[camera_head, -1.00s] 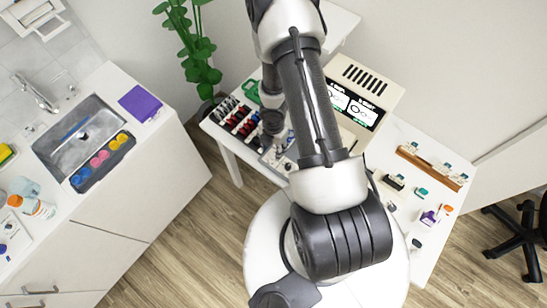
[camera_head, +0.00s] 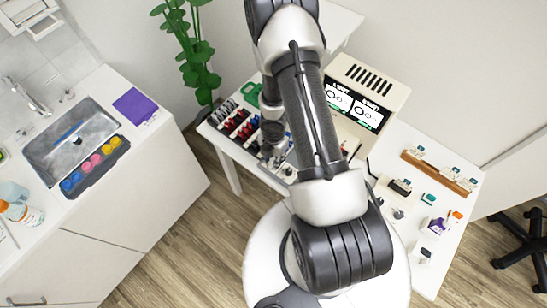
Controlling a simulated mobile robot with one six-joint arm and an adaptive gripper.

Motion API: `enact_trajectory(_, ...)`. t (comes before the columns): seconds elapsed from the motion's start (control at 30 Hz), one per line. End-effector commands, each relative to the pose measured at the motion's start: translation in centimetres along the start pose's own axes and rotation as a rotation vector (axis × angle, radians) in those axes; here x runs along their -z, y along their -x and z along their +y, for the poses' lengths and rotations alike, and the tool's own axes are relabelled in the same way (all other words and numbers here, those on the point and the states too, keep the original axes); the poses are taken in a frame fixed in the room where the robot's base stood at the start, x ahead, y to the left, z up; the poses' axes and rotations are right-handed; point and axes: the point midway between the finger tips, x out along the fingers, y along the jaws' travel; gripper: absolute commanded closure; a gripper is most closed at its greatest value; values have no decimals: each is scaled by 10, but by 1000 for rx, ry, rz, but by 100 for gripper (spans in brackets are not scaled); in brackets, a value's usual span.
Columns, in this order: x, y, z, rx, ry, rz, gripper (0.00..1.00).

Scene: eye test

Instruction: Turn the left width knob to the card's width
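A beige device (camera_head: 382,76) with dark vent slots stands on the white table, right of my arm. Its front has a left screen (camera_head: 339,98) and a right screen (camera_head: 367,115), each with a small dark drawing on white; the lettering is too small to read surely. I cannot make out the left width knob; my arm covers part of the area below the screens. No separate card can be told apart. My gripper (camera_head: 268,152) points down over the table's left part, left of the device, near the rows of small items. Its fingers are too small and dark to judge.
Rows of dark, red and blue items (camera_head: 239,120) and a green object (camera_head: 247,93) lie at the table's left. A brown rack (camera_head: 440,172) and several small objects, including a purple one (camera_head: 437,225), are at right. A sink counter (camera_head: 118,180) stands far left.

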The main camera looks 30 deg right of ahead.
Motion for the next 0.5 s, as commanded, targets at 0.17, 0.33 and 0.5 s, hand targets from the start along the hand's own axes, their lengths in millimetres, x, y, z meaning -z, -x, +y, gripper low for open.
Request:
enact_trajectory(0.17,0,0,0,0,0,0,90)
enact_trajectory(0.33,0,0,0,0,0,0,100)
enact_trajectory(0.5,0,0,0,0,-38,0,100)
